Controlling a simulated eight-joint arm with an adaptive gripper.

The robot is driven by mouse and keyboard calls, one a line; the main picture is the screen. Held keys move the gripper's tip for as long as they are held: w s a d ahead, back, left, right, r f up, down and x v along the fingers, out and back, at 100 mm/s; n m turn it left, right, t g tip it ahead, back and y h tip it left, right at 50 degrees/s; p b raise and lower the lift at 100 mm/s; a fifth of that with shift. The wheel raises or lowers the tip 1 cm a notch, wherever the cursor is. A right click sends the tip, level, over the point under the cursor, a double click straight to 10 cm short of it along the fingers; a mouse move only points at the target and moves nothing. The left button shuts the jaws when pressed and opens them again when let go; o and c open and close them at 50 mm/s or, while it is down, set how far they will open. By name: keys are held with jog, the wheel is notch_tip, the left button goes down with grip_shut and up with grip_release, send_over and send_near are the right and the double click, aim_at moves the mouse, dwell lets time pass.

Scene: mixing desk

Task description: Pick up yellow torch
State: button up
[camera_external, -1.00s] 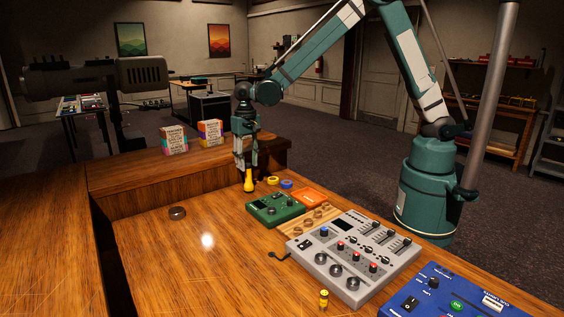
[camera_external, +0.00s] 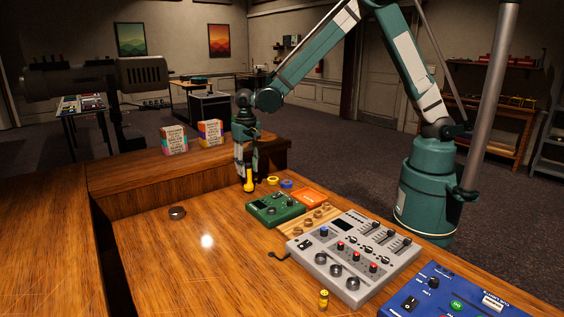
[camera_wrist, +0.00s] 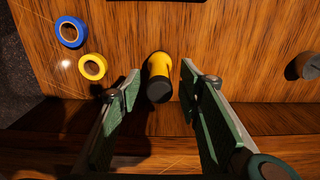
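The yellow torch (camera_wrist: 159,70) stands on the wooden desk, with a dark end facing the wrist camera. In the wrist view it lies between the two fingers of my gripper (camera_wrist: 160,80), with a gap on each side. My gripper is open and reaches down over it. In the external view the torch (camera_external: 249,181) is at the far side of the desk, partly hidden by my gripper (camera_external: 246,178).
A yellow tape roll (camera_wrist: 92,66) and a blue tape roll (camera_wrist: 69,31) lie left of the torch in the wrist view. A green box (camera_external: 275,209) and a grey mixer (camera_external: 352,258) stand nearer. A raised wooden ledge (camera_external: 140,176) runs behind. The desk's left middle is mostly clear.

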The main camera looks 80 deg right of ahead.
aim_at(248, 177)
jog(key=shift+f, duration=2.6)
jog(key=c, duration=1)
jog(key=shift+r, duration=0.15)
jog(key=shift+c, duration=0.2)
jog(key=shift+r, duration=4.85)
